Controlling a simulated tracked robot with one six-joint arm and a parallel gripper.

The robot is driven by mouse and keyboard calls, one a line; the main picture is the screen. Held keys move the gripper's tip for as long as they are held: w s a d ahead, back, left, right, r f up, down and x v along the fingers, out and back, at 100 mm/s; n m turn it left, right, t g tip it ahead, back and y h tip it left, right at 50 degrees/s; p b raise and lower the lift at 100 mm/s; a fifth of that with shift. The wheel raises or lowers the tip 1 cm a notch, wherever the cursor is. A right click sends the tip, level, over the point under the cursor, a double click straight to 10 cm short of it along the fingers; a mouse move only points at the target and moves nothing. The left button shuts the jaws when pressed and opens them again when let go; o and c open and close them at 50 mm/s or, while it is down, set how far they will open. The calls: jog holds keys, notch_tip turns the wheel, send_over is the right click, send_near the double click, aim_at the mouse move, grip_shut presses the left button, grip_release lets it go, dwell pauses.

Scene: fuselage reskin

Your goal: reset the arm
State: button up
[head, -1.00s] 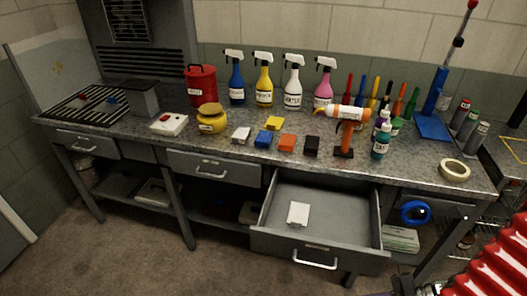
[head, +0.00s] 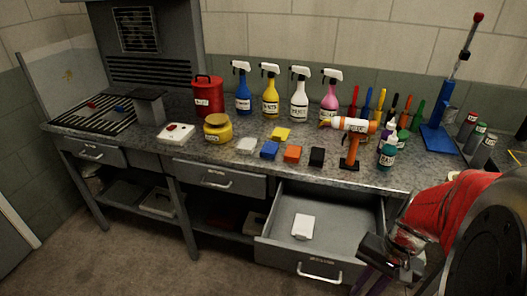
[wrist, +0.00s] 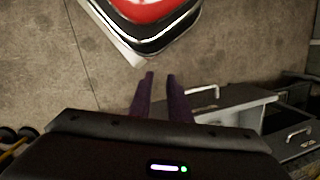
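My arm reaches in at the lower right of the head view, with its red sleeve and dark joint in front of the bench's right end. My gripper (head: 372,282) points downward in front of the open drawer (head: 345,262), partly cut off by the bottom edge. In the wrist view its two dark purple fingers (wrist: 160,76) stand apart with bare floor between them. They hold nothing. The drawer is pulled out and has a white block (head: 303,226) lying in it.
The workbench (head: 215,150) carries spray bottles (head: 270,92), a red canister (head: 208,97), a yellow jar (head: 217,129), colored blocks (head: 270,150) and an orange tool on a stand (head: 352,140). A blue stand (head: 438,135) is at the right. Floor (head: 120,255) in front is clear at left.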

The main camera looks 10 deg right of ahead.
jog(key=w+a+r+n+t+h, duration=0.1)
jog(key=w+a+r+n+t, duration=0.1)
jog(key=a+r, duration=0.5)
jog(key=w+a+r+n+t+h, duration=0.1)
jog(key=w+a+r+n+t, duration=0.2)
jog(key=a+r+n, duration=0.4)
notch_tip(320, 180, up, 2)
jog(key=shift+a+r+t+h, duration=0.3)
jog(key=shift+a+t, duration=0.1)
jog(key=shift+a, duration=0.35)
